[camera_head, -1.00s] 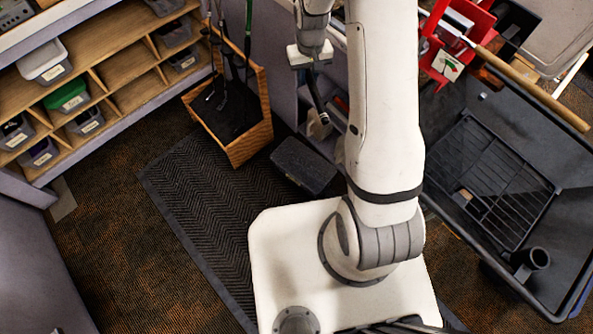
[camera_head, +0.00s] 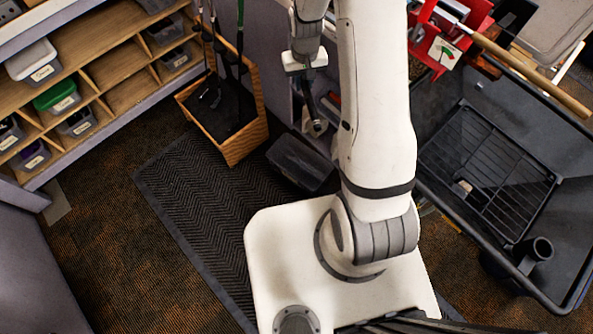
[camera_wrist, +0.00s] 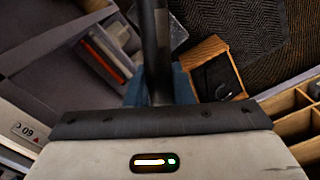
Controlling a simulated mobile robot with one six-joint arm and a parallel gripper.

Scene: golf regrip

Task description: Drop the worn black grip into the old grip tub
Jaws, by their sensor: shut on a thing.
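The worn black grip (camera_wrist: 154,35) is a long dark rod in the wrist view. It stands between the blue fingers of my gripper (camera_wrist: 160,88), which is shut on it. In the head view my gripper (camera_head: 306,82) hangs beside the low partition, with the dark grip (camera_head: 309,100) below it, small and partly unclear. A dark tub (camera_head: 300,163) sits on the floor below and may be the old grip tub; no label on it is readable. My gripper is above the tub's far side, apart from it.
A wooden box (camera_head: 250,135) holding clubs stands left of the dark tub. Shelves with labelled bins (camera_head: 57,97) are at the far left. A black cart (camera_head: 562,230) with a wire rack is on the right.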

